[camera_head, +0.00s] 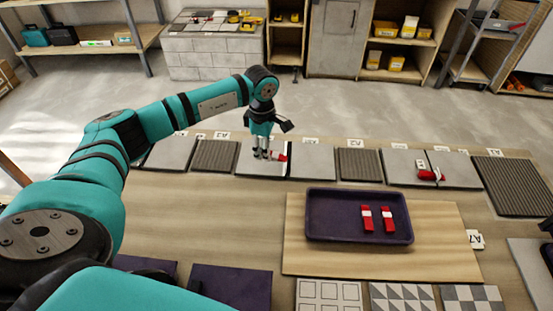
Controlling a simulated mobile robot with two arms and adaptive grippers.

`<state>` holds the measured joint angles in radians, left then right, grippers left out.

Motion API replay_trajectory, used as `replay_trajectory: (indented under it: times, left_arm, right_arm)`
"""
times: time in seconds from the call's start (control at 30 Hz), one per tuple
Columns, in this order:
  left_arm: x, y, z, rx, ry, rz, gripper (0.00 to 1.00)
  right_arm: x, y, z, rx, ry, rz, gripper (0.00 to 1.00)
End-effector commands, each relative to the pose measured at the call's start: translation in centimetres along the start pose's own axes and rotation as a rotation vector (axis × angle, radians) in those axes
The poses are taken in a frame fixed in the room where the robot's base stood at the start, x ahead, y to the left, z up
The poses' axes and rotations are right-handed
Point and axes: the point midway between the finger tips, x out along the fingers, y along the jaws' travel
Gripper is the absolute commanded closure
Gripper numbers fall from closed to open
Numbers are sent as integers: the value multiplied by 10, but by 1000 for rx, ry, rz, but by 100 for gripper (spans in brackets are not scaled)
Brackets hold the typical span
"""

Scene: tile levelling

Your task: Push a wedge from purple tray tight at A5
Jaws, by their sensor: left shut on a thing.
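My left gripper (262,155) points down at the row of grey tiles, at the gap between two plain tiles. It is shut on a red wedge (282,157), which pokes out to its right at tile level; the fingers hide part of it. The purple tray (330,233) sits on a wooden board, with two red wedges with white bands, a left one (367,219) and a right one (388,219), lying in it. Another red wedge (428,176) is at the joint between two plain tiles farther right. I cannot read which label is A5. My right gripper is not in view.
Ribbed dark tiles, one left (215,155) and one right (515,185), stand in the row with plain ones. White label cards stand behind the row. Patterned tiles (329,296) lie at the front. The wooden board (440,250) has bare room right of the tray.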

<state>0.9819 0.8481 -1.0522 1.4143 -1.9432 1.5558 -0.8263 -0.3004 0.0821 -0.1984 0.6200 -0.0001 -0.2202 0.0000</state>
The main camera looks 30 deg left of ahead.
Motion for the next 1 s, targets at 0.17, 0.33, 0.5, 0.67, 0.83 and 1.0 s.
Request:
replay_trajectory:
  times: [0.17,0.33,0.5,0.67,0.83,1.0]
  left_arm:
    - [8,11,-16,-156,8,0,94]
    - [14,13,-19,-178,10,0,94]
    - [25,12,-19,-175,10,-1,94]
    - [40,12,-19,-174,10,-1,94]
    - [56,12,-19,-173,10,1,94]
    - [65,12,-19,-173,10,1,94]
  right_arm:
    - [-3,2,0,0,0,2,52]
    - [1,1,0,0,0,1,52]
    - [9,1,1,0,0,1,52]
    - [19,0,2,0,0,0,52]
    - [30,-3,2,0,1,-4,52]
    - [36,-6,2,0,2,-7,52]
